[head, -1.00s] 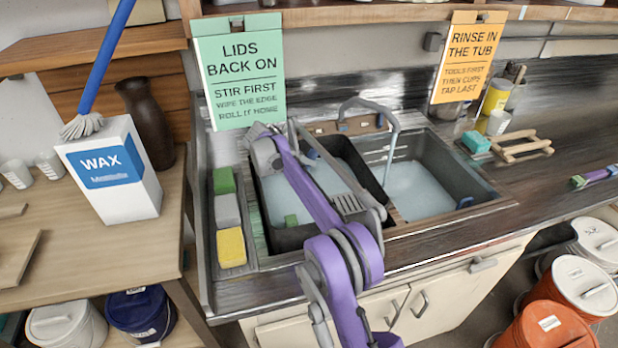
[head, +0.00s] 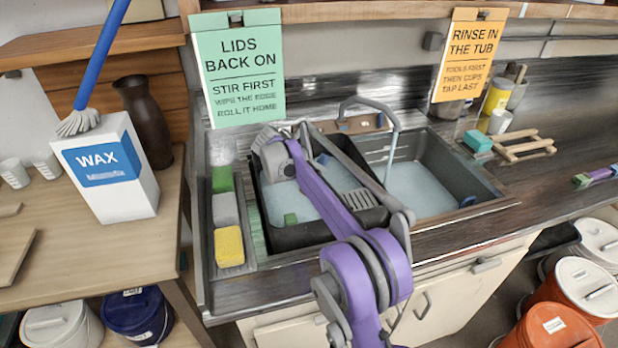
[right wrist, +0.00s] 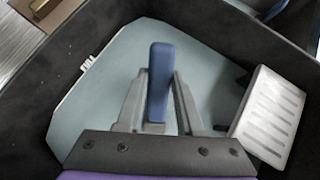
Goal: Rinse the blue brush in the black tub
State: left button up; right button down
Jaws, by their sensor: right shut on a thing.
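My right gripper (head: 280,160) is over the left part of the black tub (head: 262,236), which holds pale blue water (head: 324,190). In the right wrist view my right gripper (right wrist: 158,110) is shut on a slim blue handle, taken as the blue brush (right wrist: 158,82). The handle stands between the two grey fingers, with the water behind it. The brush's bristles are hidden, so I cannot tell whether they touch the water. The tub's dark wall (right wrist: 215,30) surrounds the gripper in that view. My left gripper is not in view.
A slotted grey rack (head: 358,199) sits at the tub's right side. A second basin (head: 455,180) with water and a tap (head: 393,130) adjoin it. Sponges (head: 229,246) line the left edge.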

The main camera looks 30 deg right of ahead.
jog(key=w+a+p, duration=0.1)
jog(key=w+p, duration=0.1)
jog(key=w, duration=0.2)
jog(key=s+b, duration=0.1)
jog(key=s, duration=0.1)
jog(key=s+d+b, duration=0.1)
jog(key=s, duration=0.2)
jog(key=shift+d+f+b, duration=0.1)
jog(key=shift+d+b, duration=0.05)
jog(key=shift+b, duration=0.2)
jog(key=w+a+p, duration=0.2)
jog(key=w+p, duration=0.1)
jog(key=w, duration=0.3)
jog(key=s+b, duration=0.1)
jog(key=s, duration=0.1)
jog(key=s+d+b, duration=0.1)
jog(key=s, duration=0.1)
jog(key=s+d, duration=0.1)
jog(key=s, duration=0.1)
jog(key=shift+s+b, duration=0.2)
jog(key=shift+b, duration=0.2)
jog(key=shift+s+d, duration=0.2)
jog(key=shift+s, duration=0.3)
